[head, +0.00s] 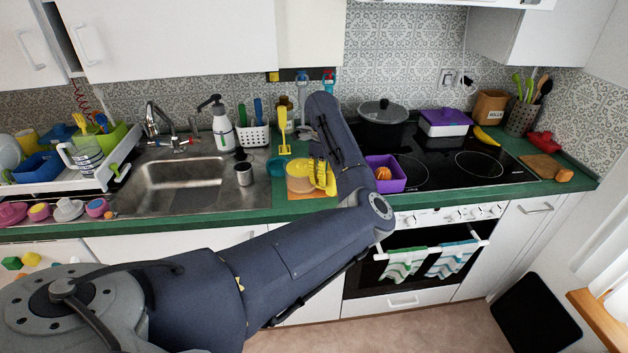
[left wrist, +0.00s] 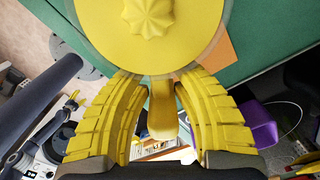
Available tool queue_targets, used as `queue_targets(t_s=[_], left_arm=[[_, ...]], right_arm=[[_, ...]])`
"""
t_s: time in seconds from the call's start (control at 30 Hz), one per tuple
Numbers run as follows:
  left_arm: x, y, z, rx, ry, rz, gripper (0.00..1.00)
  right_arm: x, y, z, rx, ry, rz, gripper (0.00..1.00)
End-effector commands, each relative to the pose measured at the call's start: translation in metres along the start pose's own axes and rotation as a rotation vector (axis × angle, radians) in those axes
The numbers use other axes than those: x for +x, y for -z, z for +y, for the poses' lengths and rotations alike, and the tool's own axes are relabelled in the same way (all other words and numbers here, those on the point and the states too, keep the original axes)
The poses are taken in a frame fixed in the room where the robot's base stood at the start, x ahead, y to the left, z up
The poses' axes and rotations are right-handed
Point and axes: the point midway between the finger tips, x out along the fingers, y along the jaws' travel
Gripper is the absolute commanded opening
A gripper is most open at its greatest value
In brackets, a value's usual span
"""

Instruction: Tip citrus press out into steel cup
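The citrus press (head: 299,184) is a clear bowl with a yellow top, on the orange mat at the counter's front. In the left wrist view its yellow ribbed cone (left wrist: 150,15) faces the camera. My left gripper (head: 318,172) is at its right side, with yellow fingers (left wrist: 161,84) on both sides of its yellow handle (left wrist: 163,112). The fingertips are close to the handle; I cannot tell whether they press on it. The steel cup (head: 244,174) stands upright left of the press, by the sink's right edge. My right gripper is not in view.
A teal item (head: 276,168) lies left of the press, and a yellow utensil (head: 284,132) is behind it. A purple box (head: 386,178) holding something orange stands to the right. The sink (head: 180,183) is left of the cup. A soap bottle (head: 222,128) stands behind the cup.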

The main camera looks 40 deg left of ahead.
Motion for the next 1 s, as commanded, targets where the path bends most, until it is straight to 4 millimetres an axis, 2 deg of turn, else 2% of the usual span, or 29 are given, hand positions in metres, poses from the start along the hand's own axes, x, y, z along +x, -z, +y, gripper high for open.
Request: queue_targets(t_s=[0.03,0.17,0.57,1.0], left_arm=[[0.0,-0.001,0.0,-0.001,-0.001,-0.001,0.15],[0.0,-0.001,0.0,-0.001,-0.001,-0.002,0.0],[-0.002,-0.001,0.0,-0.001,0.001,-0.002,0.0],[-0.019,0.0,0.0,0.0,0.001,-0.001,0.0]], right_arm=[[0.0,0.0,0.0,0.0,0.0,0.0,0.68],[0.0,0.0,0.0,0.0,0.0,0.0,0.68],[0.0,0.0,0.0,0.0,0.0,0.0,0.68],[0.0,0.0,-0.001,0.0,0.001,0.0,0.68]])
